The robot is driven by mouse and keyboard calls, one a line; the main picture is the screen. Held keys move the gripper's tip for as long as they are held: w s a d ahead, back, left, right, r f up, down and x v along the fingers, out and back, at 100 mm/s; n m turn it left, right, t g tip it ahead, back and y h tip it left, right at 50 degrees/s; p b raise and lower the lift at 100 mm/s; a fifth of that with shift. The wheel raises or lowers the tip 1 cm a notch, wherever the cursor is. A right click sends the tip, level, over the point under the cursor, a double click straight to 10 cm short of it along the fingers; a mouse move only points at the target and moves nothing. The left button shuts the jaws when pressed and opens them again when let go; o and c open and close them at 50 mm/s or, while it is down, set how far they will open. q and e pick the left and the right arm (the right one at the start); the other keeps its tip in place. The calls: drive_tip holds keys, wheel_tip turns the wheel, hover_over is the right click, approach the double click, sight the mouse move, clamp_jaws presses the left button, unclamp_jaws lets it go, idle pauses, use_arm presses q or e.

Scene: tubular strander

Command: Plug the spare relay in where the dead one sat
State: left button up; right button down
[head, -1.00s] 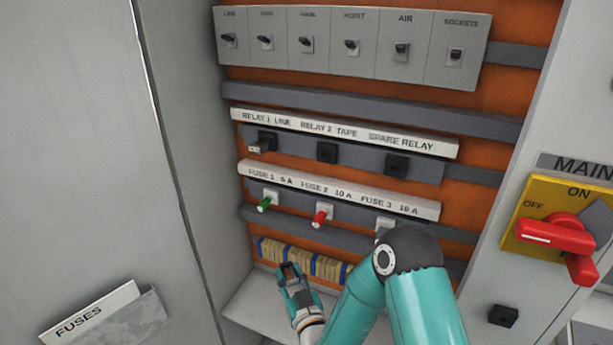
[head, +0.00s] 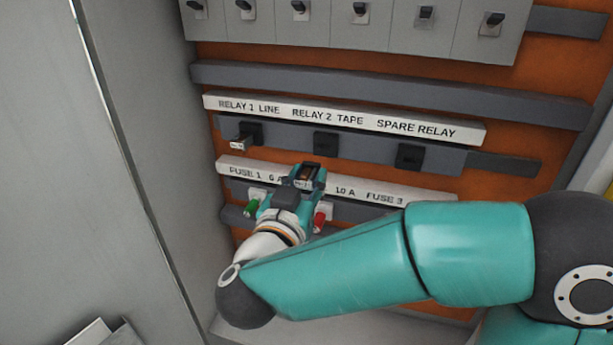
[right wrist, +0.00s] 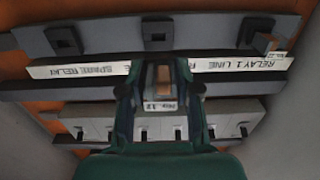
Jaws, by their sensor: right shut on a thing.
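My right gripper (head: 305,177) is shut on a small relay (right wrist: 163,88) with a brownish body and a pale label. It holds the relay in front of the fuse row, below the relay row and apart from it. The relay 2 socket (head: 326,144), under the label RELAY 2 TAPE, is black and empty; it shows at the top of the right wrist view (right wrist: 157,32). The spare relay socket (head: 409,156) to its right is also empty. A relay (head: 240,143) sits in the relay 1 socket at left. My left gripper is not in view.
The green fuse (head: 252,207) and red fuse (head: 319,221) stick out close to my right gripper. My right arm hides the lower right of the panel. A row of switches (head: 360,13) is above. The grey cabinet wall (head: 207,200) bounds the left side.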

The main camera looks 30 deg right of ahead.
drive_tip(key=shift+d, duration=0.2)
drive_tip(key=shift+a, duration=0.1)
drive_tip(key=shift+p+x, duration=0.65)
drive_tip(key=shift+x, duration=2.3)
drive_tip(key=shift+f, duration=0.1)
drive_tip(key=shift+p, duration=0.35)
drive_tip(key=shift+x, duration=1)
drive_tip(key=c, duration=0.7)
unclamp_jaws()
drive_tip(key=shift+c, duration=0.2)
drive_tip(key=shift+s+a, duration=0.1)
